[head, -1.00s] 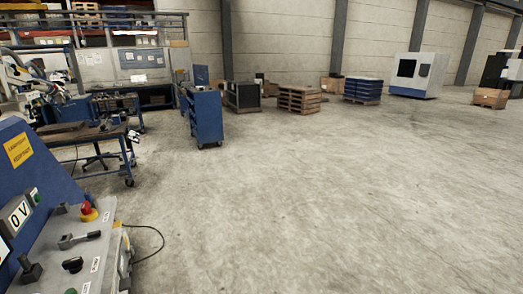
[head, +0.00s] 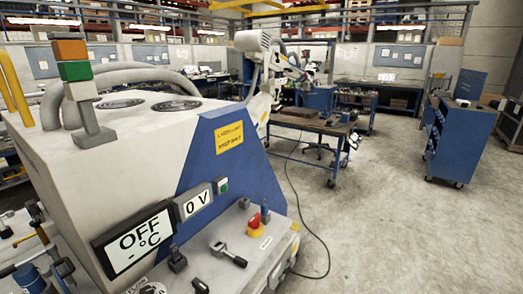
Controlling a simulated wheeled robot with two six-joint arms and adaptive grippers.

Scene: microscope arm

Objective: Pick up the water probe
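Neither of my grippers shows in the head view. I cannot single out the water probe for certain. A large white and blue machine (head: 130,165) fills the left and middle. Its front has a display reading "OFF" and "°C" (head: 137,241) and a smaller one reading "0 V" (head: 193,203). Its lower ledge carries a grey lever handle (head: 228,254), a red and yellow knob (head: 255,224) and small dark controls. At the bottom left corner, several fittings stand by a blue cylinder (head: 30,279), partly cut off by the frame edge.
A white jointed arm (head: 262,70) stands behind the machine. A workbench (head: 312,123) with a chair is beyond it. A blue cabinet (head: 455,140) stands at right. A black cable (head: 316,225) lies on the floor beside the machine. The floor (head: 410,240) at lower right is clear.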

